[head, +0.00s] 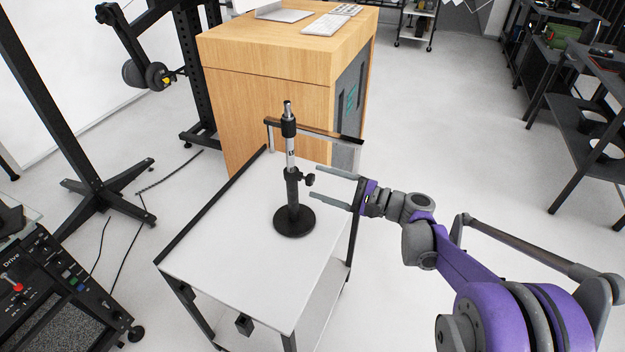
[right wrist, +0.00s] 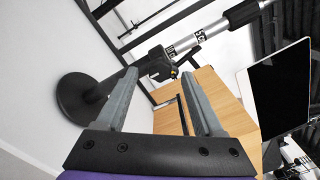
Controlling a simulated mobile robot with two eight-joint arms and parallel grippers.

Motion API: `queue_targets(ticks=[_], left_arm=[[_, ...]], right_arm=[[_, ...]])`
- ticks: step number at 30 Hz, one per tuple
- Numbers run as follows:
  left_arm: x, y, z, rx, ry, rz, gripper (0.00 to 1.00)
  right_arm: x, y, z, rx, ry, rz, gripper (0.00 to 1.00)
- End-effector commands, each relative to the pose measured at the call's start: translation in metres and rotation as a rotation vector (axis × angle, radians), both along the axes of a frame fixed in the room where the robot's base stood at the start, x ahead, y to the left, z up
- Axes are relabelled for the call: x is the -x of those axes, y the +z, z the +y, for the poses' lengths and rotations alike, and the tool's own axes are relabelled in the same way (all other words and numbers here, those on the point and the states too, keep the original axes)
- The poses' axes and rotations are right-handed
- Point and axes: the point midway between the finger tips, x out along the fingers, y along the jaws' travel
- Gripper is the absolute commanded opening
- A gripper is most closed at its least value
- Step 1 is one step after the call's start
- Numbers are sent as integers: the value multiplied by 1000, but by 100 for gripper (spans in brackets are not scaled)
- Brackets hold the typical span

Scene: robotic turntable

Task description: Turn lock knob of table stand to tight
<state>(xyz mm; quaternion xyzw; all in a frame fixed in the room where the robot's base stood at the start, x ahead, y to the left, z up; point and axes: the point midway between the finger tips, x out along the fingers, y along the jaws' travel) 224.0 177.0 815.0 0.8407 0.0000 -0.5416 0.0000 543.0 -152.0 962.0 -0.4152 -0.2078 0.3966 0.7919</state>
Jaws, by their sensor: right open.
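The table stand (head: 292,203) stands upright on a white cart top. It has a round black base, a black lower tube and a silver pole. Its small black lock knob (head: 310,180) sticks out to the right, partway up. My right gripper (head: 318,182) is open, just right of the stand, with its fingers pointing left toward the knob. In the right wrist view the stand (right wrist: 98,92) lies sideways in the picture, and the knob (right wrist: 173,72) shows just beyond the open fingertips, roughly between them. I cannot tell whether the knob is loose or tight. My left gripper is not in view.
The white cart (head: 235,262) has black rails and free room around the stand. A wooden cabinet (head: 265,110) stands behind it. A black control panel (head: 65,290) is at the lower left. Black metal frames stand on the left, and dark shelves (head: 585,110) on the right.

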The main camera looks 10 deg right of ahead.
Motion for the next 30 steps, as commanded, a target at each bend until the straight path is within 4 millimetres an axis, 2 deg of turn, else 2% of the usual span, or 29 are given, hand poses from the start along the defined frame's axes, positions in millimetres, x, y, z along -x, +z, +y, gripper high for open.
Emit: queue_targets(ticks=[1, 6, 12, 30], left_arm=[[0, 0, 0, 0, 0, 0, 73], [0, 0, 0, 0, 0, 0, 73], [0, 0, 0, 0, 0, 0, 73], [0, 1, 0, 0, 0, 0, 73]], right_arm=[[6, 0, -11, 1, -4, 0, 69], [27, 0, -37, 1, -4, -1, 69], [41, 0, -55, 1, -1, 0, 69], [45, 0, -56, 7, 2, 2, 69]])
